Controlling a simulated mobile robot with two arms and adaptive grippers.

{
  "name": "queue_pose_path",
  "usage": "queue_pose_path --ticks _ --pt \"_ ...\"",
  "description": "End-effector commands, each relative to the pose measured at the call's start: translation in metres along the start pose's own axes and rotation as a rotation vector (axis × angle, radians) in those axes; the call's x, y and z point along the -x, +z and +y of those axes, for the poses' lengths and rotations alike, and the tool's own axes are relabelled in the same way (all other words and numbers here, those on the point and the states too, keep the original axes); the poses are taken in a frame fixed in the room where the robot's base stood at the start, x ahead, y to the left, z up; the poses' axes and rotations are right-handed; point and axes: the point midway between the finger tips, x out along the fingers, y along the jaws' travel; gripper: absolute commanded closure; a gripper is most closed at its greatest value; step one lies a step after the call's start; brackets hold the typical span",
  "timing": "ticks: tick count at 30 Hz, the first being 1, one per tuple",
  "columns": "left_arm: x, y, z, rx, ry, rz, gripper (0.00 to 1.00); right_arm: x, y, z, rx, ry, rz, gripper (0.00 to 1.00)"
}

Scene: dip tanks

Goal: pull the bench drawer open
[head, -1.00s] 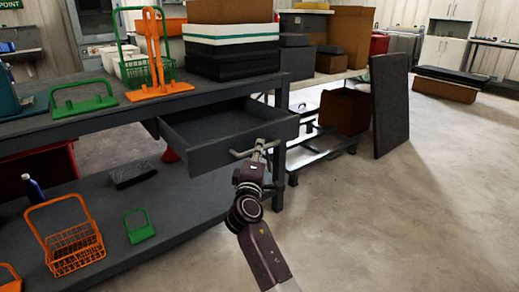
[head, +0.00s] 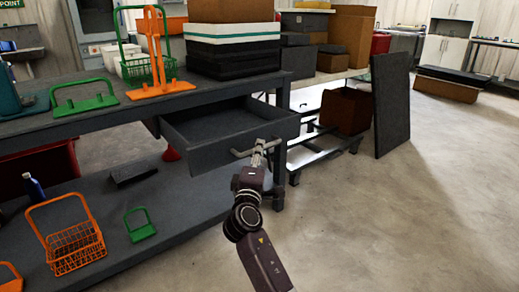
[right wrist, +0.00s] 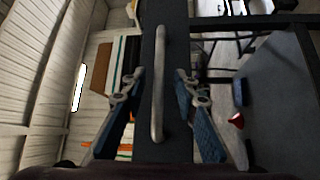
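The bench drawer (head: 230,158) is dark grey and stands pulled out from under the bench top, its empty inside showing in the head view. Its grey bar handle (head: 238,153) is on the front panel; in the right wrist view the handle (right wrist: 158,85) runs upright through the middle. My right gripper (head: 262,147) is at the handle. In the right wrist view its two fingers (right wrist: 160,76) are open, one on each side of the bar, with a gap on both sides. My left gripper is not in view.
The grey bench (head: 100,115) carries green and orange racks and stacked boxes (head: 232,50). Its lower shelf (head: 180,210) holds an orange basket (head: 72,240) and a blue bottle (head: 34,187). A dark panel (head: 391,105) stands to the right. Floor in front is clear.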

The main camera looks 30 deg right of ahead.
Motion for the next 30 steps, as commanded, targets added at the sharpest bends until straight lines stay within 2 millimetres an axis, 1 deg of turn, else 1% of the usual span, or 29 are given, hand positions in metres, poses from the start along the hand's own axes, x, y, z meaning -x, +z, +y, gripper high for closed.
queue_pose_path --ticks 1,6,9,13,18,30 --pt "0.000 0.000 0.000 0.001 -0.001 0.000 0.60 0.012 -0.001 -0.002 -0.001 -0.003 0.001 0.73" --pt "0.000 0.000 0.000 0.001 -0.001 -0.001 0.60 0.049 0.000 -0.002 -0.001 -0.003 0.000 0.73" --pt "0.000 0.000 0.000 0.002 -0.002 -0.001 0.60 0.068 -0.001 -0.002 0.000 -0.003 0.002 0.73" --pt "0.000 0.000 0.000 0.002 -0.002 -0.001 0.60 0.086 0.000 -0.001 0.001 -0.002 0.001 0.73" --pt "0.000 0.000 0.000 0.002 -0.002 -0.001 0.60 0.096 0.000 -0.001 0.000 -0.002 0.000 0.73" --pt "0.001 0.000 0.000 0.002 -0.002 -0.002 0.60 0.096 0.000 -0.001 0.000 -0.001 0.000 0.73"
